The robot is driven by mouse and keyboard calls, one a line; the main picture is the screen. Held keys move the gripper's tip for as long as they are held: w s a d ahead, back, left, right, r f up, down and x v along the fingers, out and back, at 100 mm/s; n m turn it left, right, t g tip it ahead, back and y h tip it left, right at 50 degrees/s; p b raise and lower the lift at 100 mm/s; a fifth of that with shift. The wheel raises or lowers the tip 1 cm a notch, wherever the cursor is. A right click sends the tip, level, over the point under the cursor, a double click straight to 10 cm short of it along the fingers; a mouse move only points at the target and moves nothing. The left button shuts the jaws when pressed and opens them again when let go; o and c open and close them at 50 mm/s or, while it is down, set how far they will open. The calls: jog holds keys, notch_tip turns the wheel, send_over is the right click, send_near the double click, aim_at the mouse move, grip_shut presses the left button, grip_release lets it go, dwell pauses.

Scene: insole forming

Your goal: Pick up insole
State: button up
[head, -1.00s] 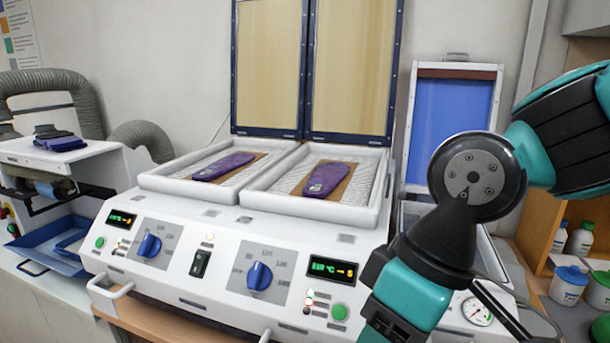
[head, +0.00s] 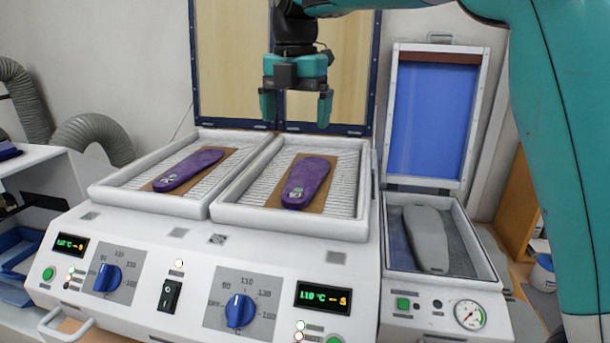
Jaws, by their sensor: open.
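Two purple insoles lie on brown sheets in the heating machine's two open trays. The left insole (head: 189,169) is in the left tray (head: 150,202). The right insole (head: 307,181) is in the right tray (head: 283,219). My gripper (head: 296,110) is open and empty, fingers pointing down. In the picture it is above the right insole, in front of the raised lids, and apart from both insoles.
The raised lids (head: 234,60) stand behind the trays. To the right, a forming press holds a grey foot form (head: 426,238) under its raised blue lid (head: 434,120). A dial gauge (head: 469,315) is on its front. Grey hoses (head: 92,138) are at left.

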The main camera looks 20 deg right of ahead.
jog(key=w+r+n, duration=0.1)
jog(key=w+n, duration=0.1)
jog(key=p, duration=0.3)
send_over(297, 194)
notch_tip(297, 194, down, 12)
jog(key=shift+a+r, duration=0.1)
jog(key=shift+a, duration=0.05)
jog(key=shift+f+p, duration=1.15)
jog(key=shift+f, duration=1.55)
jog(key=c, duration=1)
